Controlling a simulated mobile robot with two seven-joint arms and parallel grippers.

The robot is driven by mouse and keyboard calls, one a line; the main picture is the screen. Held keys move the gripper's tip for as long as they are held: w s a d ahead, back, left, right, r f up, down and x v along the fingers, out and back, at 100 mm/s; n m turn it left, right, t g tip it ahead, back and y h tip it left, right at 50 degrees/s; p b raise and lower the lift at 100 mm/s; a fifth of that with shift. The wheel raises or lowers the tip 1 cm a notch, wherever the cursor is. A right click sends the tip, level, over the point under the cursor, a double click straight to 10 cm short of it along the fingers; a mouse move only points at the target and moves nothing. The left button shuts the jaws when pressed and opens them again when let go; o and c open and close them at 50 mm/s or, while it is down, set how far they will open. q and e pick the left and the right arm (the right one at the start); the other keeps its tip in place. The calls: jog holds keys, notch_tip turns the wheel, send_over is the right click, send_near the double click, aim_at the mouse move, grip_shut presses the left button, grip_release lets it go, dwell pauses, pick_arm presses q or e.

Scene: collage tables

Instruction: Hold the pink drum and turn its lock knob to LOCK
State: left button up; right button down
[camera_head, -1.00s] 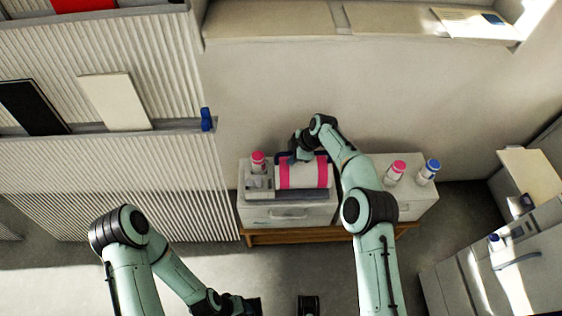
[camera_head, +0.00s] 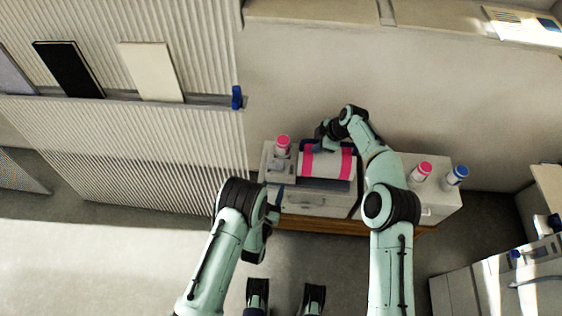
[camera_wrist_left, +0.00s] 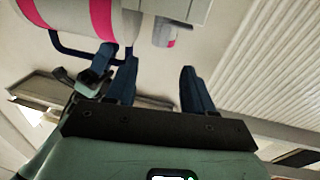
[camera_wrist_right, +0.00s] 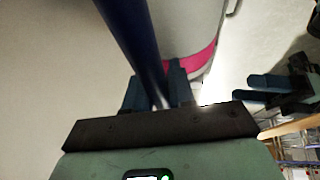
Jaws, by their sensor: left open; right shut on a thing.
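The drum (camera_head: 328,161) is a pale cylinder with pink bands, lying on its side over the left cabinet top. It also shows in the left wrist view (camera_wrist_left: 65,18), with a dark blue bar (camera_wrist_left: 72,52) along it. My right gripper (camera_head: 328,138) is at the drum's far side, shut on the dark blue bar (camera_wrist_right: 135,45), as the right wrist view shows. My left gripper (camera_head: 278,195) is near the cabinet's front left, apart from the drum. Its fingers (camera_wrist_left: 160,85) are open and empty. I cannot make out the lock knob or its marks.
A pink-capped bottle (camera_head: 283,146) stands left of the drum. Another pink-capped bottle (camera_head: 420,173) and a blue-capped bottle (camera_head: 456,178) stand on the right cabinet top. A ribbed wall panel (camera_head: 150,150) rises at left. The floor in front is mostly clear.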

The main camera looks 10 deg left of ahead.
aim_at(280, 165)
pick_arm(q)
jog(key=w, duration=0.3)
jog(key=w+d, duration=0.1)
jog(key=w, duration=0.7)
jog(key=shift+w+d, duration=0.25)
jog(key=shift+d, duration=0.15)
jog(key=shift+c, duration=0.4)
jog(key=c, duration=0.9)
